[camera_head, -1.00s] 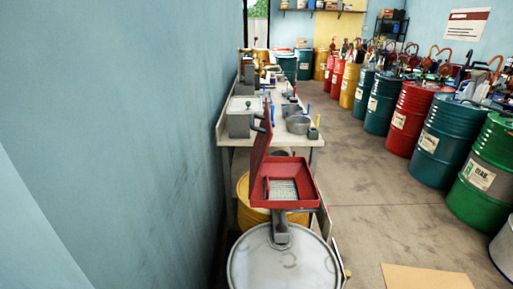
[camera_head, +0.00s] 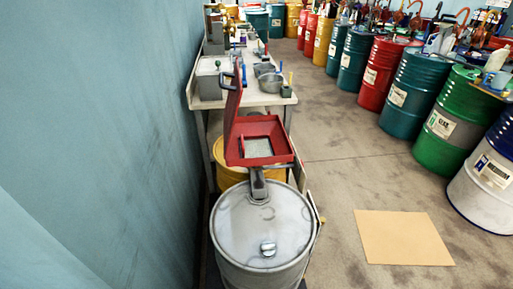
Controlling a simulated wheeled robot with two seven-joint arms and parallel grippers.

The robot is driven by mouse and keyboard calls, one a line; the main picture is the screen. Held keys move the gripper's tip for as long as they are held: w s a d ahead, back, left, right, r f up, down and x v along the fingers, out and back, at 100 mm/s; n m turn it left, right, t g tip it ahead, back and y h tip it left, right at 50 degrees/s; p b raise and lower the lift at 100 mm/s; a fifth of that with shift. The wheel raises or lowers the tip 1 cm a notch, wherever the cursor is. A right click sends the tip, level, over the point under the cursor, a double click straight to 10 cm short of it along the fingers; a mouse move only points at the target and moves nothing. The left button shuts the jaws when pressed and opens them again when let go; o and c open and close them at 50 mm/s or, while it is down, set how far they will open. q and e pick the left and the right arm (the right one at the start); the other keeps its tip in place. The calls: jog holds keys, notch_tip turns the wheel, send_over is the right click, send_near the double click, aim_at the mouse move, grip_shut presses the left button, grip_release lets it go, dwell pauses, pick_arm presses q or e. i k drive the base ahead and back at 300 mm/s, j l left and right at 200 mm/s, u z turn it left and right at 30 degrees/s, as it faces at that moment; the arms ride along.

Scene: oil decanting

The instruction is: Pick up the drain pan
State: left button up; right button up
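I cannot tell for sure which thing is the drain pan. A red square funnel tray (camera_head: 288,151) with a red lid raised on its left side stands on a grey spout at the back of a grey drum (camera_head: 238,225). A round grey pan (camera_head: 270,85) with a handle sits on the workbench (camera_head: 284,103) behind it. A similar grey vessel (camera_head: 263,70) stands just behind that pan. Neither of my grippers is in view.
A blue wall (camera_head: 110,130) runs close along the left. A grey box (camera_head: 212,82) stands on the bench. A yellow drum (camera_head: 235,176) is under it. Several drums, including a green one (camera_head: 447,135), line the right. The aisle floor is clear except for a flat tan sheet (camera_head: 403,238).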

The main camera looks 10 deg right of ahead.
aim_at(269, 68)
jog(key=z, duration=0.9)
jog(key=i+l+z, duration=0.2)
jog(key=l, duration=0.25)
jog(key=i+l+z, duration=0.1)
jog(key=l+z, duration=0.15)
jog(key=l, duration=0.25)
jog(key=i+l+z, duration=0.2)
jog(key=l, duration=0.2)
jog(key=i+l+z, duration=0.2)
jog(key=l, duration=0.2)
jog(key=i+l+u, duration=0.1)
jog(key=i+u, duration=0.2)
jog(key=i+l+u, duration=0.25)
jog(key=i, duration=0.25)
jog(key=i+l+u, duration=0.3)
jog(key=i+j+u, duration=0.15)
jog(key=i+u, duration=0.25)
jog(key=i, duration=0.3)
jog(key=i+l+u, duration=0.1)
jog(key=i+u, duration=0.35)
jog(key=i, duration=0.2)
jog(key=i+u, duration=0.2)
jog(key=i, duration=0.45)
jog(key=i+l+u, duration=0.15)
jog(key=i, duration=0.5)
jog(key=l, duration=0.1)
